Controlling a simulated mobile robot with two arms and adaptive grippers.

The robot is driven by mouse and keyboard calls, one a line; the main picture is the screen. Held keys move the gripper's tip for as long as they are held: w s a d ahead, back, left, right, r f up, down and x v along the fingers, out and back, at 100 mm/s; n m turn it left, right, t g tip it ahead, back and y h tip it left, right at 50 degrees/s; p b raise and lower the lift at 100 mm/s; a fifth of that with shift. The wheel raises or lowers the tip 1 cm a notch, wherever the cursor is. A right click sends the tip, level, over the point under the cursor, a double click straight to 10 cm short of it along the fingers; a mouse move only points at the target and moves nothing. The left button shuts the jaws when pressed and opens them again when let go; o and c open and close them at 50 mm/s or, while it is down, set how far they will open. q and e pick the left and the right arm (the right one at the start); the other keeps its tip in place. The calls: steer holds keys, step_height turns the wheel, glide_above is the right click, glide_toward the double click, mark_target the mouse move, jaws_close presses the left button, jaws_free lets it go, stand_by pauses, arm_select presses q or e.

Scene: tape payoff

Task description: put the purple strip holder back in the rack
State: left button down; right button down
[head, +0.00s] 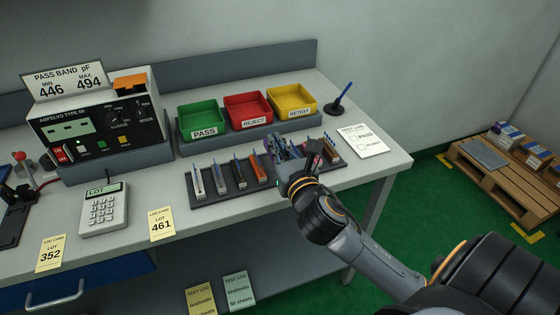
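The dark rack (228,190) lies on the bench in front of the coloured bins. Several strip holders stand in its left part, among them a white one (198,183) and an orange one (259,170). My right gripper (281,150) is over the right part of the rack, pointing away from me, and covers much of it. A small purple patch (268,145) shows at the gripper's fingertips; it may be the purple strip holder, mostly hidden. I cannot tell whether the fingers are closed on it. My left gripper is out of view.
Green (200,118), red (247,109) and yellow (291,101) bins stand behind the rack. A meter (100,125) and keypad (104,210) are at left. A pen in a stand (338,104) and a test card (362,140) are at right. The bench front is mostly clear.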

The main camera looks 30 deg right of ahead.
steer(key=shift+w+d+f, duration=0.2)
steer(key=shift+f, duration=0.2)
steer(key=shift+w+d+f, duration=0.2)
steer(key=shift+f, duration=0.15)
steer(key=f, duration=0.2)
steer(key=f+b, duration=0.1)
steer(key=shift+w+d+f, duration=0.15)
steer(key=shift+w+d, duration=0.1)
steer(key=shift+d, duration=0.15)
steer(key=shift+f, duration=0.35)
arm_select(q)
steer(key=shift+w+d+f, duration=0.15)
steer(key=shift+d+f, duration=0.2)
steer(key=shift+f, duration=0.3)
arm_select(e)
steer(key=shift+f, duration=0.1)
steer(key=c, duration=2)
jaws_free()
steer(key=shift+f, duration=0.1)
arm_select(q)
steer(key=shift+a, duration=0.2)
arm_select(e)
steer(key=o, duration=0.5)
steer(key=shift+s+r, duration=0.1)
steer(key=shift+r, duration=0.1)
